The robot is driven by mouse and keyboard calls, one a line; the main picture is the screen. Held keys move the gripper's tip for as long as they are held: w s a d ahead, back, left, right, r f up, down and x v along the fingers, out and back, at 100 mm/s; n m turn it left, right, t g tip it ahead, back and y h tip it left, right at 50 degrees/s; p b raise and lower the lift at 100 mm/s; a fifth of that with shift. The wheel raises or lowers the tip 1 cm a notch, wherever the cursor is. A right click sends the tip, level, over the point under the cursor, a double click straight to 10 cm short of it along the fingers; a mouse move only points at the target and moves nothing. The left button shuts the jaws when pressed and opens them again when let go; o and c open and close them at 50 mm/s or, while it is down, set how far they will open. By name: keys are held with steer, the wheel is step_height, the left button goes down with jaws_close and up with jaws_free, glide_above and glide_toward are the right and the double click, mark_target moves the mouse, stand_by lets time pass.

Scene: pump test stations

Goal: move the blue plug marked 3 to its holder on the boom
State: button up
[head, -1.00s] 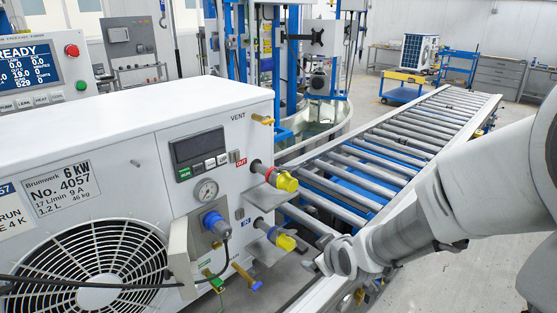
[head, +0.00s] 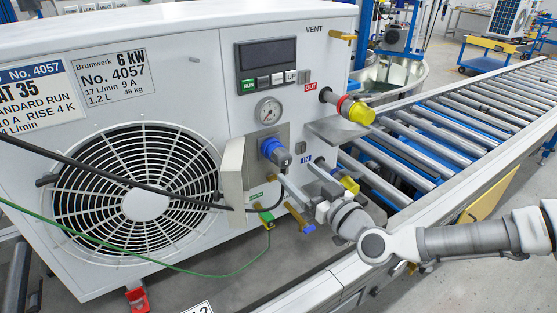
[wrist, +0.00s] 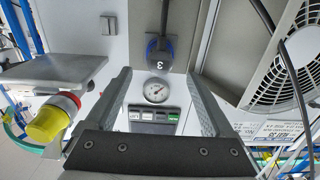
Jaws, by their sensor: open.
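The blue plug (head: 275,151) sits in a socket on a grey plate on the front of the white unit, below the round gauge. In the wrist view the blue plug (wrist: 160,49) shows a white 3, with its black cable running up the picture. My gripper (head: 297,173) is just in front of the unit, to the lower right of the plug. In the wrist view my gripper (wrist: 159,76) is open and empty, its fingers apart on either side of the plug's line. I cannot make out the boom or its holder.
A yellow-capped OUT fitting (head: 356,110) and a grey shelf (head: 343,131) project from the unit near my arm. A green cable (head: 200,275) ends at a clamp below. The roller conveyor (head: 460,125) runs behind.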

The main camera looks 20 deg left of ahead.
mark_target(286, 163)
steer(key=shift+w+a, duration=0.1)
stand_by(0.3)
steer(key=shift+b+x, duration=0.65)
steer(key=shift+x, duration=3.75)
steer(key=shift+r, duration=0.1)
jaws_close()
steer(key=shift+v, duration=3)
